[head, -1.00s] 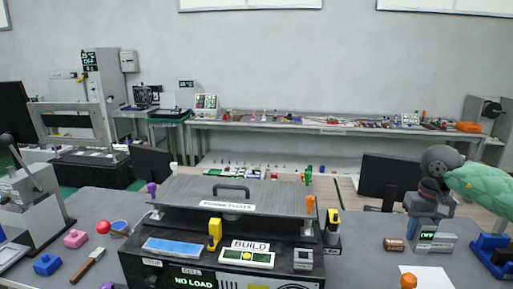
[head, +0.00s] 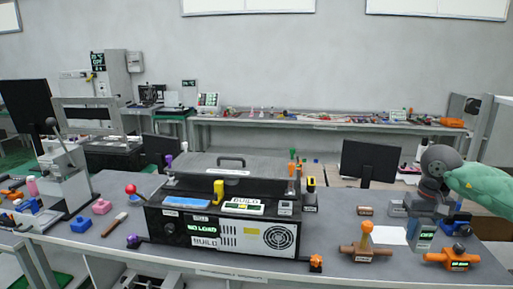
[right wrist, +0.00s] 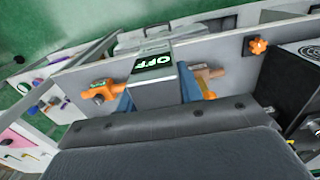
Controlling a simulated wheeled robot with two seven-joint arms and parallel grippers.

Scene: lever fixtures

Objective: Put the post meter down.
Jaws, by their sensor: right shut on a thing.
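The post meter (head: 424,236) is a small grey box with a green-lit display, which seems to read OFF. My right gripper (head: 428,212) is shut on it, with the box hanging below the jaws near the table's front right. In the right wrist view, the meter (right wrist: 152,70) sits between the blue fingers, display facing the camera. I cannot tell how far its underside is from the table. My left gripper is not in view.
An orange-knobbed brown fitting (head: 365,247) stands left of the meter, and an orange fitting with a display (head: 455,260) to its right. White paper (head: 392,235) lies behind. A black BUILD fixture (head: 220,230) fills the table's middle.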

